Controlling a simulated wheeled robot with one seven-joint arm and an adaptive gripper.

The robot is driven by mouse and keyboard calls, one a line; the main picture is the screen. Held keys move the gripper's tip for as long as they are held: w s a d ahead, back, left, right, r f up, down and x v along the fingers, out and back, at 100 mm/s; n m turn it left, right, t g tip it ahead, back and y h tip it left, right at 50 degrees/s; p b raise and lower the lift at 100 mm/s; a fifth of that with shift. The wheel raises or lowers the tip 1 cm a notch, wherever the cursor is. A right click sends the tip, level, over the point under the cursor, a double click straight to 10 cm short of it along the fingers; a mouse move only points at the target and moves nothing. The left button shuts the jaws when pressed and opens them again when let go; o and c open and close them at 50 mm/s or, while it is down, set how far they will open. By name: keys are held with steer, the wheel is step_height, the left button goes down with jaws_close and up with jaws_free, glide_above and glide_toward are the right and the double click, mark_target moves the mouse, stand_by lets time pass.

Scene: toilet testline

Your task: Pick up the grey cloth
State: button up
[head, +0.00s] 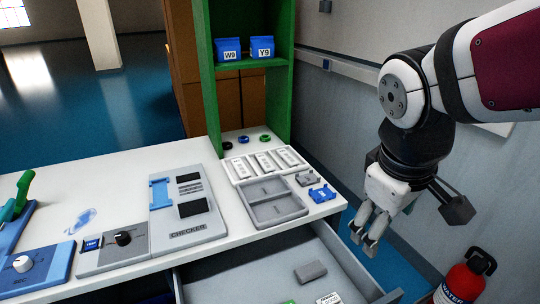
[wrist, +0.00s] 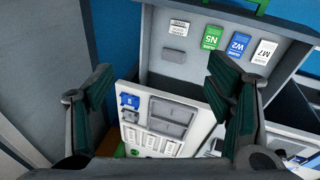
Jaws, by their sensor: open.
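A small flat grey piece (head: 310,271), which looks like the grey cloth, lies on the floor of the open drawer (head: 345,262). It also shows in the wrist view (wrist: 174,56), near the upper middle, beside a row of labelled cards. My gripper (head: 364,236) hangs above and to the right of the drawer in the head view, apart from the cloth. In the wrist view its two fingers (wrist: 161,75) are spread wide with nothing between them.
The white counter holds a grey two-compartment tray (head: 272,203), a white tray (head: 264,164) and a checker unit (head: 184,212). A green shelf (head: 209,90) with blue bags stands behind. A red extinguisher (head: 462,281) stands at the lower right, near a grey wall.

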steer(key=w+f+n+g+b, duration=0.2)
steer(key=w+f+n+b, duration=0.2)
steer(key=w+f+n, duration=0.65)
steer(key=n+y+b, duration=0.2)
steer(key=n+b, duration=0.2)
steer(key=n, duration=0.2)
glide_above(311, 268)
step_height(311, 268, down, 22)
steer(key=r, duration=0.1)
steer(key=shift+g, duration=0.3)
steer(key=f+b, duration=0.1)
steer(key=f, duration=0.7)
steer(key=shift+s+a+f+b, duration=0.15)
steer(key=shift+s+f+b, duration=0.05)
steer(key=shift+b, duration=0.15)
steer(key=f+b, duration=0.1)
steer(key=f, duration=0.4)
steer(key=shift+w, duration=0.2)
steer(key=c, duration=1.1)
step_height(311, 268, up, 10)
steer(key=shift+p, duration=1.1)
